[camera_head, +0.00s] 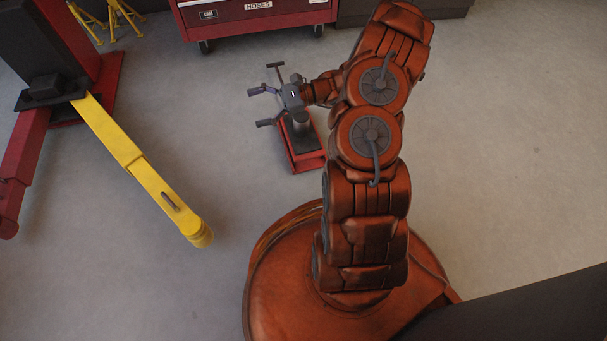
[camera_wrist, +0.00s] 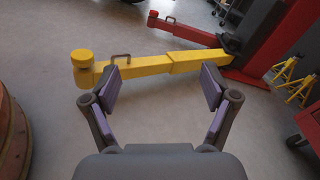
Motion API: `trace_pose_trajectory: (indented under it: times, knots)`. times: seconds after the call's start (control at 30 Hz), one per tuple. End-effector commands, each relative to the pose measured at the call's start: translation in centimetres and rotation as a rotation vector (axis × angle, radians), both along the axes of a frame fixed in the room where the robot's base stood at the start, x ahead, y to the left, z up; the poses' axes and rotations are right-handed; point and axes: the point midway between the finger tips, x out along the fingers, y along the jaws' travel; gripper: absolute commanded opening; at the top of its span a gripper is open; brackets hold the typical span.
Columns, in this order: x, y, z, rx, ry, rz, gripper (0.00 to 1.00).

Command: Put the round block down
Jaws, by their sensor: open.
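My gripper (camera_head: 261,107) is open, with its two fingers spread to the left in the head view. In the wrist view the gripper (camera_wrist: 162,85) shows nothing between its fingers. A yellow lift arm (camera_head: 135,157) runs across the floor in the head view, apart from the gripper. It also shows ahead of the fingers in the wrist view (camera_wrist: 150,67). A round yellow piece (camera_wrist: 82,57) sits on top of its end in the wrist view. That end is at the lower right in the head view. I cannot tell whether this piece is the round block.
A red stand (camera_head: 307,160) is below the gripper in the head view. A red lift post (camera_head: 88,75) and red arm (camera_head: 22,160) stand at left, with yellow stands (camera_head: 120,14) behind. A red tool cabinet (camera_head: 250,20) is at the back. Floor around the yellow arm is clear.

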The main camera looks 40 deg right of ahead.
Motion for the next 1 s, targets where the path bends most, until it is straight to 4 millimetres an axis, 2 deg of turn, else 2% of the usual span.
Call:
trace_pose_trajectory:
  times: [0.03,0.2,0.5,0.7,1.0]
  knots:
    - [-0.4,1.6,1.4,-0.027,-0.02,0.054,0.85]
    - [-2.8,6.0,4.6,-0.113,-0.068,0.224,0.85]
    - [-8.5,11.6,8.6,-0.298,-0.161,0.505,0.85]
    - [-13.0,13.8,10.4,-0.429,-0.223,0.684,0.85]
    - [-19.4,14.7,11.9,-0.653,-0.324,0.924,0.85]
